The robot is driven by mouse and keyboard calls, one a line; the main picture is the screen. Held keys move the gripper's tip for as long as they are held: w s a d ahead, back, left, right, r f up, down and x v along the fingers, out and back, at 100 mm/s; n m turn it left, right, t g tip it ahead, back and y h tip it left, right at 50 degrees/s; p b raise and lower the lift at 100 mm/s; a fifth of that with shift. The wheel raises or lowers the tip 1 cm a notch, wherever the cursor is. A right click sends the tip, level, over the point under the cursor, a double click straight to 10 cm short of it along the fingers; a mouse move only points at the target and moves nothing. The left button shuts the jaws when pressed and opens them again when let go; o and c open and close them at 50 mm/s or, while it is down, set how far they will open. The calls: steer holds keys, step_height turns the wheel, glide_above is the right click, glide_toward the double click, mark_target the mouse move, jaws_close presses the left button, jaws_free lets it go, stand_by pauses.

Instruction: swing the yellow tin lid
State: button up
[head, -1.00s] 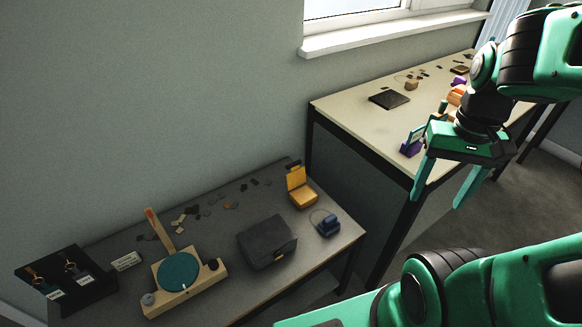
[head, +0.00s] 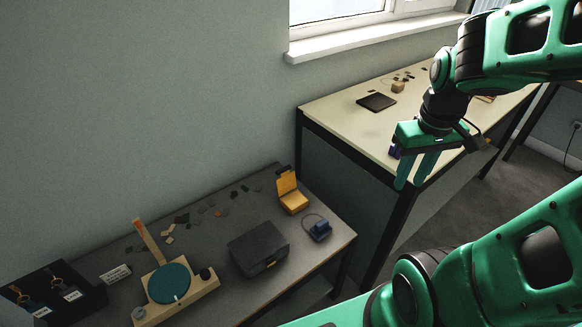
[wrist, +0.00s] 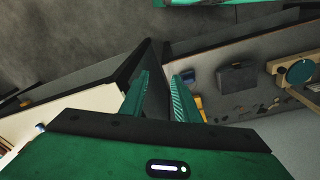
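The yellow tin (head: 293,203) stands near the right back corner of the low dark table. Its lid (head: 287,182) is raised, leaning back, with a dark piece at its top. In the wrist view a small part of the yellow tin (wrist: 199,104) shows beside the right finger; the rest is hidden behind it. My gripper (head: 411,183) is open and empty, in the air near the front edge of the pale table, right of the tin and well apart from it. Its two fingers (wrist: 160,95) show a gap between them in the wrist view.
A blue padlock-like object (head: 319,230) stands just right of the tin. A dark grey box (head: 258,250) and a wooden device with a teal disc (head: 169,284) stand to the left. The higher pale table (head: 345,110) borders the low table on the right.

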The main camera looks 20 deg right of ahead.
steer(key=w+a+f+n+t, duration=0.1)
steer(key=w+f+n, duration=0.1)
steer(key=w+n, duration=0.3)
steer(key=w+f+n+t, duration=0.1)
steer(key=w+f+n, duration=0.15)
steer(key=w, duration=0.35)
steer(key=n+t+y, duration=0.3)
steer(key=n+t, duration=0.2)
steer(key=n, duration=1.1)
glide_toward(284, 169)
steer(key=f, duration=0.1)
steer(key=x, duration=0.8)
steer(key=shift+w+a, duration=0.1)
steer(key=shift+w, duration=0.15)
steer(key=c, duration=0.5)
